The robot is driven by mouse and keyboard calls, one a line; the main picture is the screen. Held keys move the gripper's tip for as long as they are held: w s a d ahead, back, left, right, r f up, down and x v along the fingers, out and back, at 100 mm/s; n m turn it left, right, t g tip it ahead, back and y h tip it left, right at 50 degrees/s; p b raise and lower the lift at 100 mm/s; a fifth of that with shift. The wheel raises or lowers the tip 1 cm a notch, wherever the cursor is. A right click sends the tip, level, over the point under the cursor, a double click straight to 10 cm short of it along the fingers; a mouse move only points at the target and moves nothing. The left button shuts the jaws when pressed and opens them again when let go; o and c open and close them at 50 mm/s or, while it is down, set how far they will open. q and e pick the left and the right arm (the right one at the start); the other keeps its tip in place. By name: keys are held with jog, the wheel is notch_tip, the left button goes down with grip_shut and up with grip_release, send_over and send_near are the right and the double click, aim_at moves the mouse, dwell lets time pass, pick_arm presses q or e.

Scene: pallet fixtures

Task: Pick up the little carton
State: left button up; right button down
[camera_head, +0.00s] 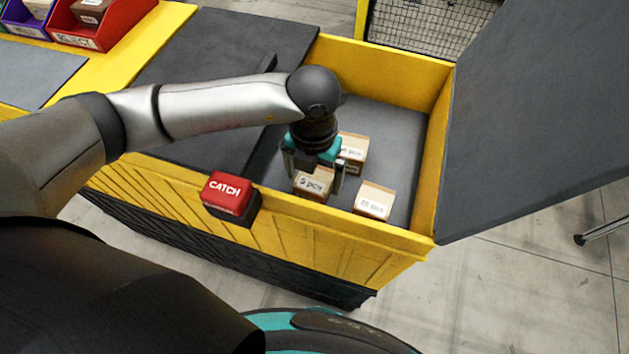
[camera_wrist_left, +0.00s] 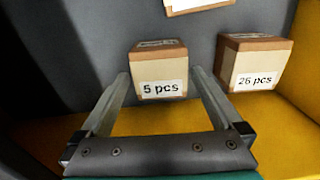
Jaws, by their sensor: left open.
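Several small tan-and-white cartons sit on the grey floor of a yellow-walled bin. The one marked "5 pcs" (camera_head: 313,184) is under my left gripper (camera_head: 316,178); it also shows in the left wrist view (camera_wrist_left: 160,66). The gripper is open and points down, with its fingers on either side of this carton and a gap at the sides. I cannot tell how deep the fingertips reach. A carton reading about "25 pcs" (camera_head: 374,201) stands to the right, and it also shows in the wrist view (camera_wrist_left: 254,62). My right gripper is out of view.
A third carton (camera_head: 353,150) is just behind, partly hidden by the gripper. The yellow bin wall (camera_head: 330,215) runs close in front of the cartons. A red "CATCH" block (camera_head: 228,193) is on the front edge. A dark raised lid (camera_head: 530,120) stands at the right.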

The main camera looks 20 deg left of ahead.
pick_arm(q)
notch_tip(320, 180, down, 2)
jog(key=c, duration=1.4)
